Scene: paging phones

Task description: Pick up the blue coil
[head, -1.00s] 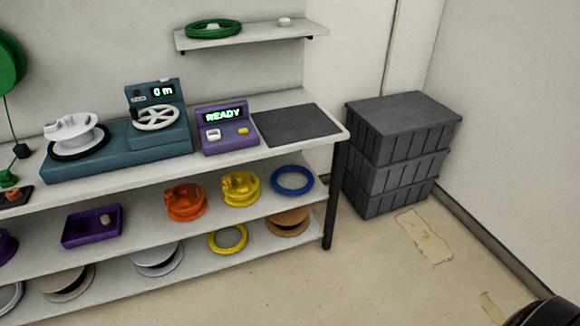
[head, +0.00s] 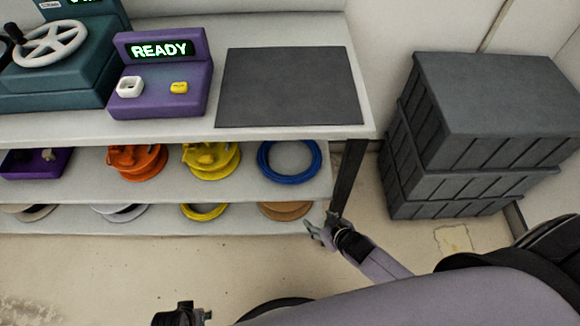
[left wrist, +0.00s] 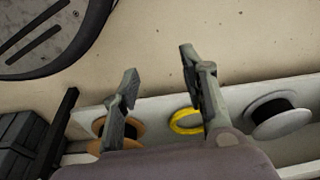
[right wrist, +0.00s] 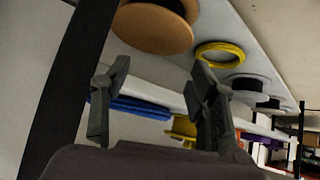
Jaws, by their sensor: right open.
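The blue coil (head: 290,161) is a ring lying on the upper shelf under the tabletop, at its right end. It also shows in the right wrist view (right wrist: 141,108), beyond and partly behind my fingers. My right gripper (head: 318,232) is open and empty, below and slightly right of the coil in the head view, in front of the shelf end. Its spread fingers show in the right wrist view (right wrist: 160,70). My left gripper (left wrist: 157,68) is open and empty in the left wrist view, with lower-shelf spools beyond it; the blue coil is not visible there.
A yellow spool (head: 212,160) and an orange spool (head: 137,162) stand left of the coil. The dark table leg (head: 347,178) is just right of it, and the tabletop (head: 190,128) overhangs. Stacked grey crates (head: 480,110) stand right. Open floor lies in front.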

